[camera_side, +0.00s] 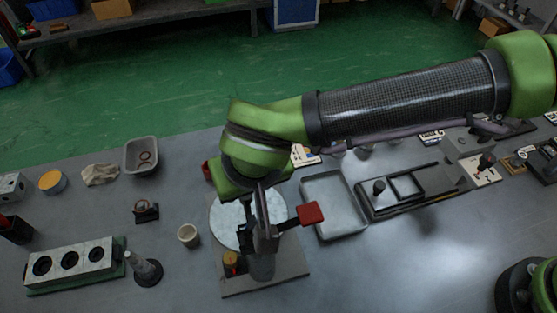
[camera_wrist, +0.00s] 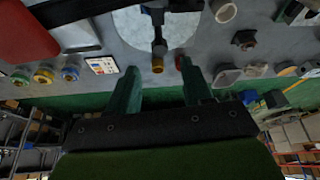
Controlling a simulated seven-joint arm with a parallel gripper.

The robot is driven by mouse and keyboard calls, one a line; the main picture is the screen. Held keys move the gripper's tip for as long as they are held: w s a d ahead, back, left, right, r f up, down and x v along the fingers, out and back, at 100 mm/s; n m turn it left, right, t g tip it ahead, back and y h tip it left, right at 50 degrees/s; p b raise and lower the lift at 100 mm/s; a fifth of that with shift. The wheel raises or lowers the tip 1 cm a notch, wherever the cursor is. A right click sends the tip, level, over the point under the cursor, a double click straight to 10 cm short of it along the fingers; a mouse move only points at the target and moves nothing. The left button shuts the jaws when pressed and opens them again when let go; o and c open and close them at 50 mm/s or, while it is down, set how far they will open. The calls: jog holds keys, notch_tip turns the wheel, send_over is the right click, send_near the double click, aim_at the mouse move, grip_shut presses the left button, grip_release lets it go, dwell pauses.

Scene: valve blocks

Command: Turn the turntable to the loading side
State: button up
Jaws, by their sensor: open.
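The turntable shows in the side view as a round pale disc (camera_side: 225,212) on a grey base plate (camera_side: 290,277), partly hidden by my gripper. My gripper (camera_side: 260,235) points down over the disc, with its fingers apart and nothing visible between them. A red block (camera_side: 310,214) on a dark bar sticks out to the right of it. In the wrist view, the disc (camera_wrist: 130,28) lies beyond the two open fingertips (camera_wrist: 157,70). Contact cannot be told.
An empty grey tray (camera_side: 333,208) lies right of the turntable, beside a dark slide fixture (camera_side: 415,190). A beige cup (camera_side: 188,235), a grey cone on a black foot (camera_side: 144,270) and a block with round holes (camera_side: 70,262) stand to the left.

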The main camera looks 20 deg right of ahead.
aim_at(247, 198)
jog(key=x, duration=0.6)
jog(key=shift+c, duration=0.3)
grip_shut()
